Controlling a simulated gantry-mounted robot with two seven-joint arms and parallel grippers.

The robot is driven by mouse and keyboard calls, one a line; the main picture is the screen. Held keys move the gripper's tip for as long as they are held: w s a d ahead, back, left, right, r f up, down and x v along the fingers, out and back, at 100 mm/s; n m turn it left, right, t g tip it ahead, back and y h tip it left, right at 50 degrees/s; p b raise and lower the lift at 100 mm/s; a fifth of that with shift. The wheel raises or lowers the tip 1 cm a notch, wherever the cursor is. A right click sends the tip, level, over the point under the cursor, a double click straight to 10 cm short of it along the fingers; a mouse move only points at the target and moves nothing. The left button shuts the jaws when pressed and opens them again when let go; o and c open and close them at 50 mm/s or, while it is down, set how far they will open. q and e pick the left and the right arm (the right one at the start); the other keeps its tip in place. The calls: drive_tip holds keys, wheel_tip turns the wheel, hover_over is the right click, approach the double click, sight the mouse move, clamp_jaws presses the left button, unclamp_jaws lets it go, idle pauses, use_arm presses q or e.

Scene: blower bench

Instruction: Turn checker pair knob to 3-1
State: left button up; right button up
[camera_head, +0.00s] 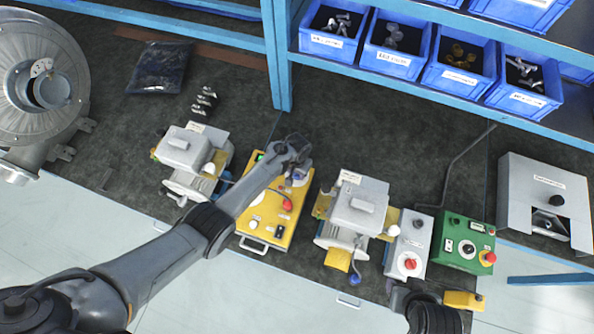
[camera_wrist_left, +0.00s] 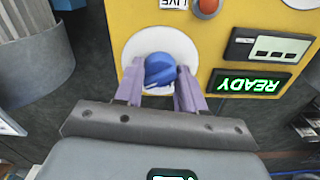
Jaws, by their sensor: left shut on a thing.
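The yellow checker box (camera_head: 268,212) stands in the middle of the bench, partly covered by my left arm. In the left wrist view its yellow face (camera_wrist_left: 225,30) carries a blue knob (camera_wrist_left: 160,70) on a round white dial (camera_wrist_left: 184,45). My left gripper (camera_wrist_left: 160,88) has its two pale fingers closed on either side of the blue knob. In the head view the left gripper (camera_head: 296,163) is at the far end of the box. I cannot read the knob's pair setting. A lit display (camera_wrist_left: 250,83) reads READY, upside down.
Grey-and-yellow blower units (camera_head: 190,152) and (camera_head: 352,212) stand either side of the box. A green control box (camera_head: 455,242) and a grey housing (camera_head: 545,195) stand to the right. Blue bins (camera_head: 391,57) line the rear shelf. A large round blower (camera_head: 40,85) is at far left.

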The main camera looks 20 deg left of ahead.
use_arm(q)
drive_tip(key=o, duration=1)
drive_tip(key=shift+o, duration=0.2)
drive_tip(key=shift+r, duration=0.5)
wheel_tip(320, 180, up, 8)
drive_tip(key=shift+r+p, duration=0.25)
drive_tip(key=shift+p, duration=0.55)
drive_tip(key=shift+r, duration=0.65)
